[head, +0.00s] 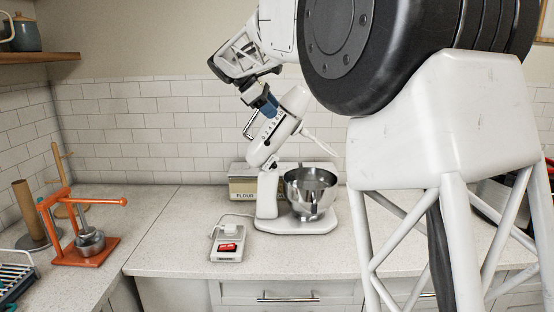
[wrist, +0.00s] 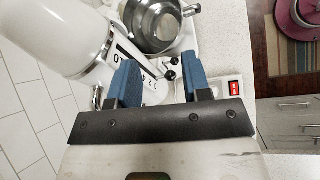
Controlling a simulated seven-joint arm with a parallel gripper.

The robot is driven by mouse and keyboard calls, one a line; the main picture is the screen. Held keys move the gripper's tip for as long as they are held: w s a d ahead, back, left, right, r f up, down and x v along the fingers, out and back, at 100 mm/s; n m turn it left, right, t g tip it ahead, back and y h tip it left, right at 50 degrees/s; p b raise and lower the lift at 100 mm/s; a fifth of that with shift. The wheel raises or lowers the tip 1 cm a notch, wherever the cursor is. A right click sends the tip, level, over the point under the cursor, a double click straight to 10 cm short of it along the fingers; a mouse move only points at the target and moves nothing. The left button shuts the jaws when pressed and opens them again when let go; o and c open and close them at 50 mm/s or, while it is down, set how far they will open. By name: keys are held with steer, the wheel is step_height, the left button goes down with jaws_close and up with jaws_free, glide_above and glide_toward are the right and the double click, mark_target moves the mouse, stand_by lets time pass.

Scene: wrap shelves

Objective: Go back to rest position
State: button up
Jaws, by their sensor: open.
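My gripper (head: 262,106) is up at the raised head of the white stand mixer (head: 266,200). In the wrist view its two blue fingers (wrist: 160,84) are apart with nothing held between them. The mixer's lettered side and a black knob show behind them. In the head view the fingers overlap the top of the tilted mixer head, and I cannot tell whether they touch it. The steel bowl (head: 311,192) sits on the mixer base, and it also shows in the wrist view (wrist: 156,28).
A white power box (head: 227,243) with a red switch stands left of the mixer. A flour box (head: 243,182) is behind. An orange press (head: 85,252), a brown roll (head: 27,207) and a dish rack (head: 14,277) are on the left counter. A wooden shelf (head: 40,57) hangs upper left.

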steer(key=s+d+f+m+y, duration=0.2)
steer(key=s+d+f+m, duration=0.2)
steer(key=s+d, duration=0.65)
steer(key=s+d+f+m+y, duration=0.3)
steer(key=s+d, duration=0.2)
steer(key=s, duration=1.1)
steer(key=s+d+f+m+y, duration=0.1)
steer(key=s+f+m, duration=0.2)
steer(key=s+f, duration=0.3)
steer(key=s+d+f+m+y, duration=0.1)
steer(key=s+f, duration=0.4)
steer(key=s, duration=0.7)
steer(key=s+d+f+m+y, duration=0.1)
steer(key=s+d+f+m, duration=0.2)
steer(key=s, duration=0.6)
step_height(320, 180, down, 4)
steer(key=shift+s+r+m+t, duration=0.15)
steer(key=shift+s+m+t, duration=0.15)
steer(key=shift+m, duration=0.7)
